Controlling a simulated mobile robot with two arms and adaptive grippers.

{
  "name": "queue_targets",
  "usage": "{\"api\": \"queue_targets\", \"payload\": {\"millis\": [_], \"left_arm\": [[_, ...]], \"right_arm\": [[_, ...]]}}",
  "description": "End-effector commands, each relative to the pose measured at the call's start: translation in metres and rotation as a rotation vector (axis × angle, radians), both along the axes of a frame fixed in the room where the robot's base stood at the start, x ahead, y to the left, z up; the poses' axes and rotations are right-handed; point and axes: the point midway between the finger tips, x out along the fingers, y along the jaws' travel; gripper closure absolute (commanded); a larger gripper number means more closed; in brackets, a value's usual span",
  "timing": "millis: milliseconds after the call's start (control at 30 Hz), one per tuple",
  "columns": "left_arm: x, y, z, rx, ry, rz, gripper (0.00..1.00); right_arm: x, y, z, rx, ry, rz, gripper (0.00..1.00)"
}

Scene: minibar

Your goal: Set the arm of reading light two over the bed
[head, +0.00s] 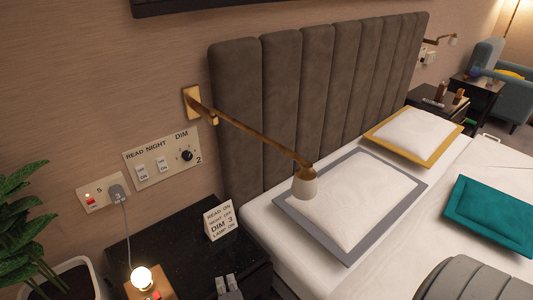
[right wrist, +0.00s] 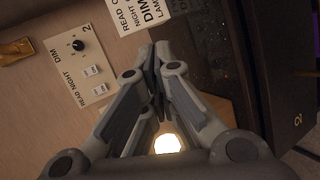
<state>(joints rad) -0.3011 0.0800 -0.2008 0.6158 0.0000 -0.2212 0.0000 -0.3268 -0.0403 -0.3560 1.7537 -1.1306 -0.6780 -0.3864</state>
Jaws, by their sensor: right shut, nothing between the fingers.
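The nearer reading light has a brass wall plate (head: 193,103) left of the headboard, beside a panel marked 2. My right gripper (head: 229,285) is low at the bottom of the head view, by the nightstand, apart from the light. In the right wrist view my right gripper (right wrist: 156,75) is shut and empty. My left gripper is not in view.
The switch panel (head: 162,158) has two switches and a dial. A card (head: 220,219) and a lit lamp (head: 142,279) stand on the black nightstand (head: 180,240). A plant (head: 30,230) is at the left. Another wall light (head: 440,40) is beyond the headboard (head: 300,90).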

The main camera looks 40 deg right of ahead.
Motion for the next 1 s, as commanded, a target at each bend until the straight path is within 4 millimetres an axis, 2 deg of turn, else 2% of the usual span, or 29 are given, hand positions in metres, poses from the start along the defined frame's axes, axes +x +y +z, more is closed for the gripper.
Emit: {"api": "queue_targets", "payload": {"millis": [33,100,200,300,400,500,633,767,1000], "left_arm": [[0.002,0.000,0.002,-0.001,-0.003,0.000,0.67],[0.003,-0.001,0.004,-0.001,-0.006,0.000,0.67],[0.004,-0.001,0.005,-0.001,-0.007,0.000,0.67],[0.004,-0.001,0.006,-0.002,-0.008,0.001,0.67],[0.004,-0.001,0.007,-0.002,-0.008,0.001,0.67],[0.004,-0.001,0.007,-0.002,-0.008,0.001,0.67],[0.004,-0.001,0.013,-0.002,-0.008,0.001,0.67],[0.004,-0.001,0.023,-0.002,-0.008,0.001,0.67],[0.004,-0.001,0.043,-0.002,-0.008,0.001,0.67]], "right_arm": [[0.009,-0.004,0.047,-0.055,-0.078,-0.016,1.00],[0.014,-0.015,0.108,-0.146,-0.179,-0.052,1.00],[0.009,-0.034,0.185,-0.252,-0.300,-0.126,1.00],[-0.003,-0.052,0.243,-0.328,-0.385,-0.201,1.00],[-0.015,-0.064,0.278,-0.375,-0.436,-0.258,1.00],[-0.021,-0.071,0.295,-0.397,-0.458,-0.287,1.00],[-0.015,-0.077,0.301,-0.404,-0.464,-0.293,1.00],[0.003,-0.089,0.306,-0.404,-0.465,-0.292,1.00],[0.047,-0.119,0.314,-0.404,-0.464,-0.291,1.00]]}}
